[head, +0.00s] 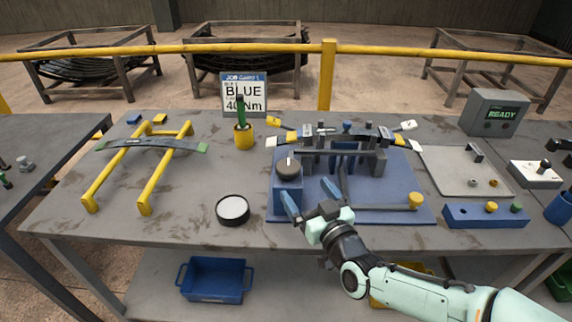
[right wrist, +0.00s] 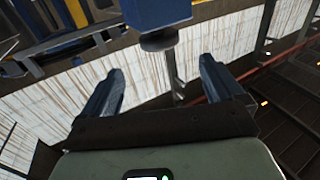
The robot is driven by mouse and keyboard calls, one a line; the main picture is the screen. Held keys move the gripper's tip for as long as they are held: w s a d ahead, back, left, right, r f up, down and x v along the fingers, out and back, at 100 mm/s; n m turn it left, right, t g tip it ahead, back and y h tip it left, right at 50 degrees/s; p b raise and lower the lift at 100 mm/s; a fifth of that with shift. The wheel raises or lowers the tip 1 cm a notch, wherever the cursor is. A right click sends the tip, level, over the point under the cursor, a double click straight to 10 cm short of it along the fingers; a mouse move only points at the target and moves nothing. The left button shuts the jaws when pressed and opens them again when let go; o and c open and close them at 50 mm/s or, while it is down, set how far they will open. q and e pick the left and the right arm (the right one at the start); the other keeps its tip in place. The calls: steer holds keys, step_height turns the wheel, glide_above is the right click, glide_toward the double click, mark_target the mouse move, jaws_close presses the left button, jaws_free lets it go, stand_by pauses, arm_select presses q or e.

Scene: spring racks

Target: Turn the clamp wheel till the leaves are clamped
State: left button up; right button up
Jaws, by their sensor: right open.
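The clamp wheel appears to be the black round knob (head: 288,168) with a white mark, on top of a blue block (head: 287,195) at the left of the blue fixture. The dark curved leaves (head: 385,137) lie across the fixture's upright posts, with light tags at their ends. I cannot tell how tightly they are pressed together. My right gripper (head: 311,197) is open and empty, just in front and to the right of the knob. In the right wrist view, a blue block (right wrist: 155,12) with a dark round part (right wrist: 158,40) shows beyond the open fingers (right wrist: 160,78). My left gripper is out of view.
A yellow rack (head: 100,180) holding a curved strip stands at the left. A yellow-ended lever (head: 415,200) lies at the fixture's right. A grey tray (head: 450,180) and a READY display (head: 497,112) are at the right.

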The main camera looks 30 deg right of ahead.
mark_target(286, 161)
steer(key=w, duration=0.8)
steer(key=w+d, duration=0.1)
steer(key=w, duration=0.3)
steer(key=shift+w+d, duration=0.1)
steer(key=shift+w, duration=0.15)
steer(key=c, duration=1)
